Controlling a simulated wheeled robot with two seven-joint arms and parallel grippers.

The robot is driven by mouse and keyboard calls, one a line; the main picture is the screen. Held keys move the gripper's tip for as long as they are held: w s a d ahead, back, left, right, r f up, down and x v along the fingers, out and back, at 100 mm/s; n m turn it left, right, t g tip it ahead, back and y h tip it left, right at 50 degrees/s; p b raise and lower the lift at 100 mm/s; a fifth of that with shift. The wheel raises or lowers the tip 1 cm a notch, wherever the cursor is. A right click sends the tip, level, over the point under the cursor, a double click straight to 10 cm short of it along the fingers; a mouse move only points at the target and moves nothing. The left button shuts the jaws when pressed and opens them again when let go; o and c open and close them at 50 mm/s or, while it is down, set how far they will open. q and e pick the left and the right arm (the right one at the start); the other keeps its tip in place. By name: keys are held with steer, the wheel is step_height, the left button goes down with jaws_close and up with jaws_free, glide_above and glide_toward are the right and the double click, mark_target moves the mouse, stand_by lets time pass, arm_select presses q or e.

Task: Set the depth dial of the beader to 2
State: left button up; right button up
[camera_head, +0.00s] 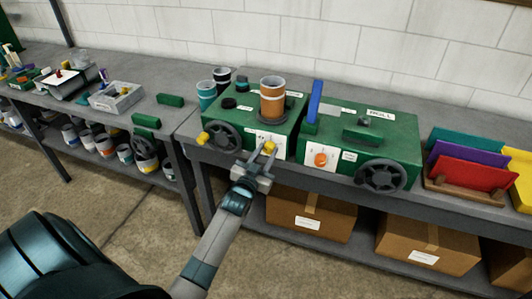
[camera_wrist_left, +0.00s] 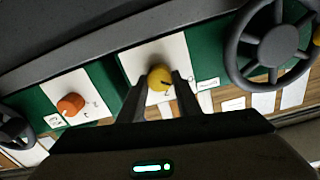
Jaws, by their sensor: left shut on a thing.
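A green machine (camera_head: 250,112) stands on the bench with a yellow dial (camera_head: 270,147) on a white plate on its front. My left gripper (camera_head: 266,160) reaches up to this dial and is shut on it. In the left wrist view, the yellow dial (camera_wrist_left: 159,76) sits between my left fingertips (camera_wrist_left: 160,88), in front of the white plate (camera_wrist_left: 150,55). The plate's marks are too small to read, and I cannot tell the dial's setting. My right gripper is not in view.
A second green machine (camera_head: 393,135), labelled "ROLL", stands to the right with an orange dial (camera_head: 320,159) and handwheel (camera_head: 381,176). A dark handwheel (camera_head: 223,138) is left of the yellow dial. An orange cup (camera_head: 272,100) stands on the left machine. Cardboard boxes (camera_head: 310,215) sit below.

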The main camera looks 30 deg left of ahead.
arm_select(q)
steer(key=m, duration=1)
steer(key=shift+d, duration=0.1)
steer(key=shift+m, duration=0.3)
steer(key=o, duration=1.1)
steer(key=shift+c, duration=0.2)
